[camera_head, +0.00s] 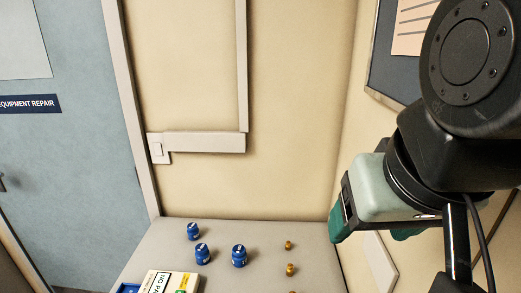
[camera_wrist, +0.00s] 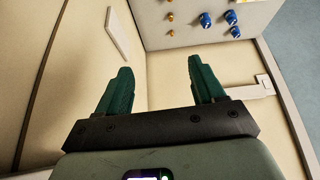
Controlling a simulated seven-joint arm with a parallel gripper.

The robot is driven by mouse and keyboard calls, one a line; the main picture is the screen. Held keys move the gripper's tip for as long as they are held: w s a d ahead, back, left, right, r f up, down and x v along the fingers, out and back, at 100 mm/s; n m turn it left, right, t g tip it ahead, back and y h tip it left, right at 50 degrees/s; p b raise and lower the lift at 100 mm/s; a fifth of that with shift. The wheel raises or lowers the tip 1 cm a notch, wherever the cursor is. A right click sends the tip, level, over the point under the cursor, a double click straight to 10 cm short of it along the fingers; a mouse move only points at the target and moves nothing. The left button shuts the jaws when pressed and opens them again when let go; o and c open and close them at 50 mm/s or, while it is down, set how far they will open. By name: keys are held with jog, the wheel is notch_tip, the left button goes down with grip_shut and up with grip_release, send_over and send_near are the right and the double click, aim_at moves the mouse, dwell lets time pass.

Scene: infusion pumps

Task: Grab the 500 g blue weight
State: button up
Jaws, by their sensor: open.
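Three blue weights stand on the grey table: one at the back left (camera_head: 193,231), one in front of it (camera_head: 202,254), and a slightly larger-looking one to the right (camera_head: 239,256). Their mass labels are too small to read, so I cannot tell which is 500 g. In the wrist view, blue weights (camera_wrist: 206,20) show small and far off at the top right. My gripper (camera_head: 340,222) is at the right, above and away from the table. Its green fingers (camera_wrist: 155,85) are spread apart with nothing between them.
Several small brass weights (camera_head: 290,269) stand to the right of the blue ones. Walls stand behind and to the right.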

aim_at(193, 227)
jog(key=shift+w, duration=0.1)
jog(key=w+a+f+n+t+y, duration=0.1)
jog(key=w+a+f, duration=0.25)
jog(key=w, duration=0.65)
jog(key=w+a+f+n+t+y, duration=0.1)
jog(key=w+a+f+n, duration=0.15)
jog(key=w+a, duration=0.45)
jog(key=w+a+f+n+t, duration=0.1)
jog(key=w+a+f, duration=0.15)
jog(key=w, duration=0.95)
jog(key=w+a+f+n+t+y, duration=0.1)
jog(key=w+a+f+y, duration=0.15)
jog(key=a+f, duration=0.35)
jog(key=w+a+f+n+y, duration=0.1)
jog(key=w+a+f, duration=0.3)
jog(key=f, duration=0.4)
jog(key=a+f+y, duration=0.1)
jog(key=a+f, duration=0.1)
jog(key=f, duration=0.3)
jog(key=s+a+f+y, duration=0.1)
jog(key=a+f, duration=0.2)
jog(key=f, duration=0.2)
jog(key=s+a+f+n+y, duration=0.1)
jog(key=a+f, duration=0.1)
jog(key=f, duration=0.2)
jog(key=shift+s+a+f+t, duration=0.1)
jog(key=shift+a+f+t, duration=0.2)
jog(key=shift+f+t, duration=0.1)
jog(key=x, duration=1)
jog(key=shift+a, duration=0.35)
